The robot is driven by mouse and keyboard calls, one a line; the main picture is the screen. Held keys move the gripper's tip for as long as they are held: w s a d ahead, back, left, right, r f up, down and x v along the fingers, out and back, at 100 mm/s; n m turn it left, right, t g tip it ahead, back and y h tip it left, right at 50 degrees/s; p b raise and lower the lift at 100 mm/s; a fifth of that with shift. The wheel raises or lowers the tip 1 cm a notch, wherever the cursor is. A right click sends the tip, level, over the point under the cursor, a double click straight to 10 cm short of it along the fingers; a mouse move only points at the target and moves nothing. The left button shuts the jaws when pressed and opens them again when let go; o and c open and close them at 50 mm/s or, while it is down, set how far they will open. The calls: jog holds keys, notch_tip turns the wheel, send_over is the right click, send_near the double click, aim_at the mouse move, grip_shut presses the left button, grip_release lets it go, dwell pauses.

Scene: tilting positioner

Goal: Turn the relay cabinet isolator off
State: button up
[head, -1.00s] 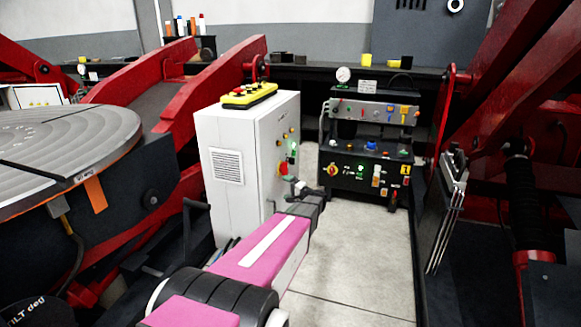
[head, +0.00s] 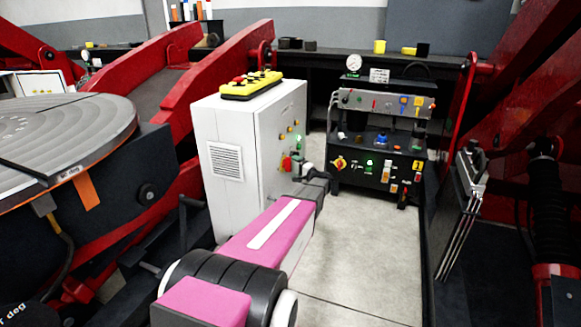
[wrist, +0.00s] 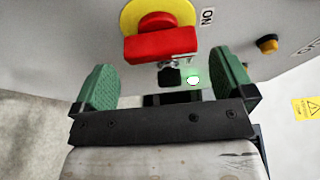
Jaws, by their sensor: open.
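The white cabinet (head: 219,200) stands in the middle of the head view, its control face turned to the right. On that face is a red isolator handle (head: 286,163), partly hidden by my gripper (head: 301,169). In the wrist view, the red handle (wrist: 160,45) sits on a yellow round plate (wrist: 131,14), its thick bar nearly level and slightly tilted. An ON label (wrist: 207,17) lies right of the plate. My gripper (wrist: 165,82) is open, with green finger pads either side of the handle's line. The handle shows beyond the fingers, and I see no contact.
A lit green lamp (wrist: 193,80) and an amber button (wrist: 267,44) are near the handle. A yellow pendant (head: 251,85) lies on the cabinet. A black control rack (head: 376,175) stands behind, right. The round table (head: 60,140) is left. Floor (head: 365,255) right of the cabinet is clear.

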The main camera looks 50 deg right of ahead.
aim_at(291, 165)
jog(key=shift+w+d, duration=0.1)
jog(key=shift+w, duration=1.8)
jog(key=shift+c, duration=0.3)
jog(key=c, duration=0.7)
